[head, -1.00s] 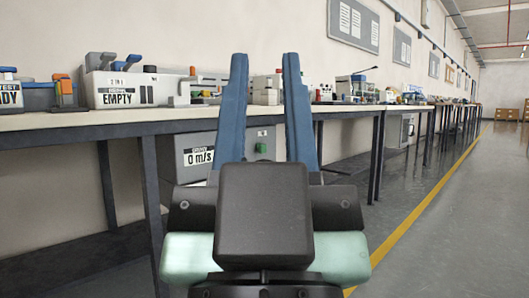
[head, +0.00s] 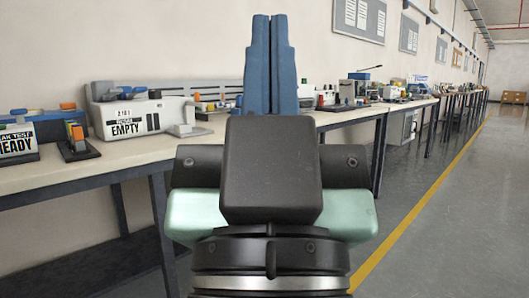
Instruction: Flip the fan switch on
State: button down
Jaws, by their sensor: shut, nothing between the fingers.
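My gripper (head: 270,18) is shut and empty, its two blue fingers pressed together and pointing up in the middle of the head view. Its dark body and pale green sides fill the centre. The grey box marked "0 m/s", with a small green part on its front, is not visible now; my gripper and arm cover the area under the bench where it could be. I see no fan switch that I can make out.
A long workbench (head: 60,178) runs along the wall on the left. A yellow floor line (head: 410,221) borders clear grey floor on the right.

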notch_tip(320, 180, up, 13)
jog(key=p, duration=1)
